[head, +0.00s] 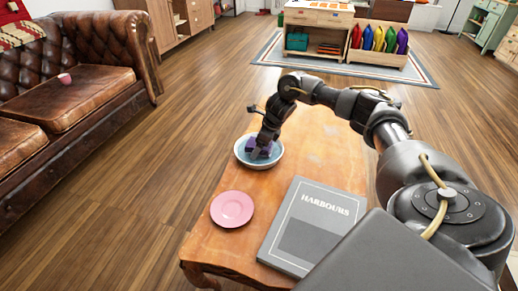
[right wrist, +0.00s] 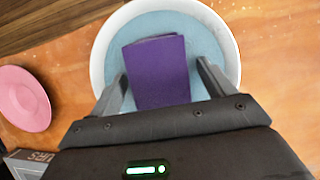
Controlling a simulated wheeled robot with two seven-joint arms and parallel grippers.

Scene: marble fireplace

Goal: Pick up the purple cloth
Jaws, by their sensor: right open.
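The purple cloth (right wrist: 157,72) lies folded in a white bowl (right wrist: 103,55) with a blue inside. In the head view the cloth (head: 252,145) shows partly, behind my gripper, and the bowl (head: 240,160) stands on the wooden table. My right gripper (right wrist: 162,80) is open over the bowl, with one finger on each side of the cloth. The fingers look apart from the cloth's sides. In the head view my right gripper (head: 260,152) reaches down into the bowl. My left gripper is not in view.
A pink plate (head: 232,209) and a grey book titled HARBOURS (head: 310,225) lie on the wooden table (head: 295,150), nearer than the bowl. A brown leather sofa (head: 75,95) with a pink cup (head: 64,79) stands at the left. Bare table lies right of the bowl.

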